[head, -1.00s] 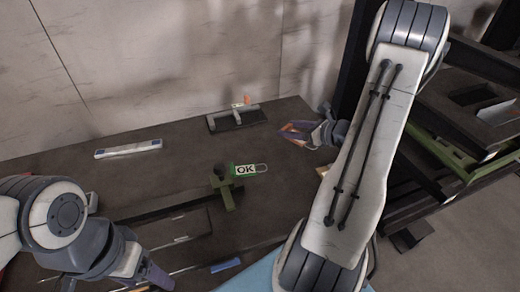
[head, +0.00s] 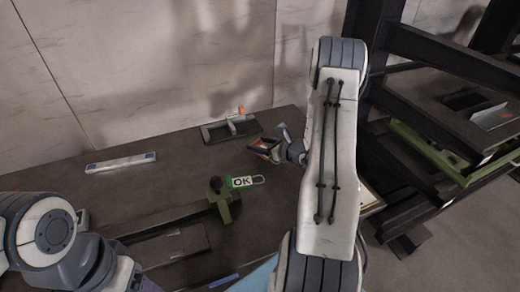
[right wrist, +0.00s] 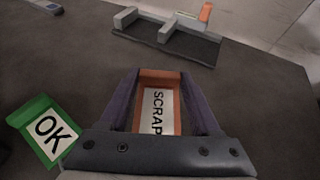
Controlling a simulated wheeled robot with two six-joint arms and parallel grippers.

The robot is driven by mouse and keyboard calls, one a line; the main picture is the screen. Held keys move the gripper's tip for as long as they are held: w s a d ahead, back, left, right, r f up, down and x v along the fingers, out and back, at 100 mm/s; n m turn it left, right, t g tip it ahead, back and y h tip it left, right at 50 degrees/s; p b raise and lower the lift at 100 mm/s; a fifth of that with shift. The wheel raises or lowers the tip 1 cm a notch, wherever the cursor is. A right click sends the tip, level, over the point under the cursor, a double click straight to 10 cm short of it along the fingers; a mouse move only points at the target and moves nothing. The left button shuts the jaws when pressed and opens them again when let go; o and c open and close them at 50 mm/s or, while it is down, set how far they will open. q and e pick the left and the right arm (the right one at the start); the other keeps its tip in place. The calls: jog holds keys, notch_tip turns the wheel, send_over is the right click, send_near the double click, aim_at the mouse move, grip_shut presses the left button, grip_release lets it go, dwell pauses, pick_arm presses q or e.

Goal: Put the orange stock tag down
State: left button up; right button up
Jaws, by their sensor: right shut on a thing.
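The orange stock tag (right wrist: 158,82), with a white panel reading SCRAP, sits between the two fingers of my right gripper (right wrist: 158,100). The gripper is shut on it. In the head view my right gripper (head: 268,147) holds the tag over the dark table, in front of the grey rack. I cannot tell whether the tag touches the table. The green OK tag (head: 242,182) is beside the green post; it also shows at the left of the right wrist view (right wrist: 45,130). My left arm is at the lower left of the head view, with its fingers out of sight.
A grey rack with short upright dividers (head: 216,133) and a small orange piece (head: 241,110) stands near the wall. A green post (head: 222,196) stands by the OK tag. A white bar (head: 120,163) lies at left. Dark shelving (head: 450,65) stands at right.

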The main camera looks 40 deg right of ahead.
jog(key=shift+f, duration=1.3)
jog(key=shift+f, duration=0.2)
jog(key=o, duration=1.3)
jog(key=shift+r, duration=0.1)
